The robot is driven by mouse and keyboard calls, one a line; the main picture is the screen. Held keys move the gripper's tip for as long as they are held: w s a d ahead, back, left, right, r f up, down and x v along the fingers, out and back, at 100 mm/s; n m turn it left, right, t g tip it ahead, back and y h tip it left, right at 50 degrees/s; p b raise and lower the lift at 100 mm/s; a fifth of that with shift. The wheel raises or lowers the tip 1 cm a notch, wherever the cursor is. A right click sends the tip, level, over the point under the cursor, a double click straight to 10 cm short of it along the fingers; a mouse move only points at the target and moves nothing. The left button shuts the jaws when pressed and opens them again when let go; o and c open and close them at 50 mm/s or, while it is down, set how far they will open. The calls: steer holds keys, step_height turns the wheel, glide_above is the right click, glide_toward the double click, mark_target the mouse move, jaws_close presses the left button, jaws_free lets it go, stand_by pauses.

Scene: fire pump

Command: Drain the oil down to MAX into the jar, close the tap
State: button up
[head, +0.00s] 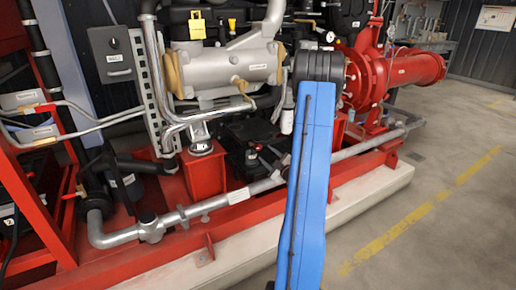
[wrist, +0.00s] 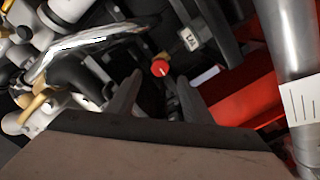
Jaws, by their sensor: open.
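In the wrist view a small round red knob (wrist: 160,68) with a light mark on its face shows just past my fingertips, perhaps the tap handle. A white tag (wrist: 191,39) with dark lettering is up and right of it. My gripper (wrist: 159,82) is open, one dark finger to each side below the knob, with nothing seen between them. I cannot tell how far the knob is from the fingers or whether the tap is open. I cannot make out the jar, oil or MAX mark.
A grey pipe (wrist: 291,40) runs along the right of the wrist view, beside a red frame (wrist: 240,95). Red pump casing (head: 410,70) is at right; open floor (head: 440,225) lies front right.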

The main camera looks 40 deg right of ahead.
mark_target(259, 148)
steer(key=x, duration=0.9)
steer(key=shift+w, duration=0.2)
steer(key=shift+c, duration=0.7)
steer(key=c, duration=0.9)
